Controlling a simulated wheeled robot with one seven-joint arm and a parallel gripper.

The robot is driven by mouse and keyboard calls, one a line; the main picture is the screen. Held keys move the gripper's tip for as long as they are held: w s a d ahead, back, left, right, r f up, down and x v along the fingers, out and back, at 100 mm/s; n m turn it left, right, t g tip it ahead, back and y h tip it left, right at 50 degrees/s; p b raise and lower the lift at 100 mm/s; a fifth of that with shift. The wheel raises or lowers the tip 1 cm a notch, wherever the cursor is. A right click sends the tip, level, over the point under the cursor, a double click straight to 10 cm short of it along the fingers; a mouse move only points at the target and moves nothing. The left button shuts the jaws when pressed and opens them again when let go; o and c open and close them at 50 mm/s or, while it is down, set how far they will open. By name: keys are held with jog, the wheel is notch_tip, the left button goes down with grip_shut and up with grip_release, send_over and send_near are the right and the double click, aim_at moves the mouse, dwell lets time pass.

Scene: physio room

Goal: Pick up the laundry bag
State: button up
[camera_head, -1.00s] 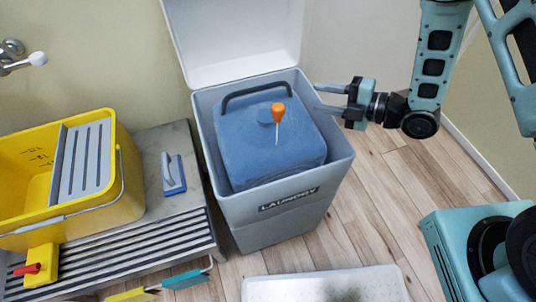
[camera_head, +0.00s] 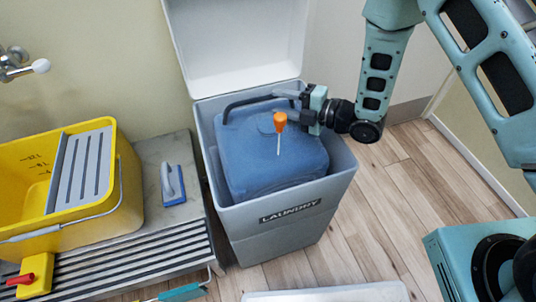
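The laundry bag (camera_head: 260,160) is a blue, boxy, soft-looking bag with a dark handle (camera_head: 245,99) arched over its far top edge. It sits inside a grey hamper (camera_head: 290,215) marked LAUNDRY, whose white lid (camera_head: 235,45) stands open. My gripper (camera_head: 285,104) reaches in from the right, over the hamper's far right rim, at the right end of the handle. Its fingers point left and look spread apart. The tips partly overlap the handle and bag, so contact is unclear.
An orange-topped thin pin (camera_head: 280,123) shows over the bag. At left, a metal bench (camera_head: 150,250) carries a yellow bucket (camera_head: 125,205) and a blue-grey scrubber (camera_head: 173,185). A pale tray (camera_head: 330,294) lies at the bottom edge.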

aim_at(262, 98)
jog(key=x, duration=0.5)
jog(key=shift+s+a+r, duration=0.1)
jog(key=shift+s+a, duration=0.15)
jog(key=shift+c, duration=0.3)
grip_shut()
dwell(0.8)
jog(key=shift+r, duration=0.25)
